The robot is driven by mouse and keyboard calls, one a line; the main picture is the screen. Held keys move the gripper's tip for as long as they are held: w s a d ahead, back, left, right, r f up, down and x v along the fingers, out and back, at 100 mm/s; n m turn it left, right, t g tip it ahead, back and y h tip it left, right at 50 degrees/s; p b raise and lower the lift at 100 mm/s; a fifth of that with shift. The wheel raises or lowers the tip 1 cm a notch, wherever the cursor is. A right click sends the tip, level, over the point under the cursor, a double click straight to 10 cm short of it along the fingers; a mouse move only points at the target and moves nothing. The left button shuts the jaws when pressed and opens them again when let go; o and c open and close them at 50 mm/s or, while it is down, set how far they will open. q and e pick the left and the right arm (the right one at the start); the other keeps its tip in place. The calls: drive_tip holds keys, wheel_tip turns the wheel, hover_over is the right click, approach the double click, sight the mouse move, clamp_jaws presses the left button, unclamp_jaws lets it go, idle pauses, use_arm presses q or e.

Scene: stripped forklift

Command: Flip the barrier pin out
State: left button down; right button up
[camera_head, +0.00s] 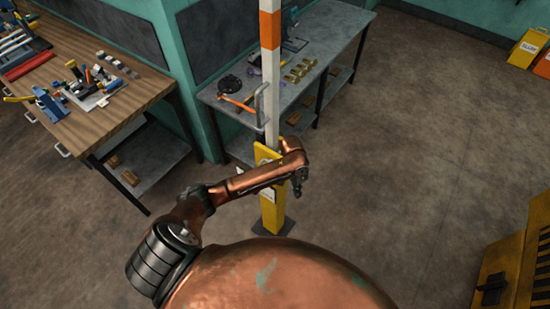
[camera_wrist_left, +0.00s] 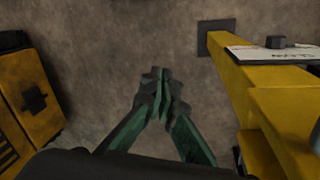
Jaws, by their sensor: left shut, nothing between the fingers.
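The yellow barrier post (camera_head: 268,213) stands upright on a dark floor plate, with a white and orange pole (camera_head: 270,60) rising from it. My left arm crosses in front of the post. My left gripper (camera_head: 297,188) hangs just right of the post, pointing down, shut and empty. In the left wrist view, my left gripper (camera_wrist_left: 158,85) is apart from the yellow post (camera_wrist_left: 238,85). A dark knob (camera_wrist_left: 276,42) sits by a white plate there. I cannot tell for sure which part is the pin. My right gripper is out of view.
A grey workbench (camera_head: 300,85) with tools stands behind the post. A wooden table (camera_head: 130,115) with tools is at the left. A yellow machine part (camera_head: 510,265) is at the lower right. The floor right of the post is clear.

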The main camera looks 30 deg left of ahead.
use_arm(q)
drive_tip(key=w+a+r+n+g+y+p, duration=0.1)
drive_tip(key=w+a+r, duration=0.25)
drive_tip(key=r, duration=0.65)
drive_tip(key=w+a+r+n+g+y, duration=0.15)
drive_tip(key=a+r, duration=0.25)
drive_tip(key=r, duration=0.5)
drive_tip(key=w+a+r+y+p, duration=0.1)
drive_tip(key=w+a+r, duration=0.2)
drive_tip(key=r, duration=0.7)
drive_tip(key=shift+h, duration=0.25)
drive_tip(key=x, duration=1.8)
drive_tip(key=shift+s+a+f+p, duration=0.2)
drive_tip(key=shift+p, duration=0.2)
drive_tip(key=shift+s+f, duration=0.2)
drive_tip(key=shift+f, duration=0.5)
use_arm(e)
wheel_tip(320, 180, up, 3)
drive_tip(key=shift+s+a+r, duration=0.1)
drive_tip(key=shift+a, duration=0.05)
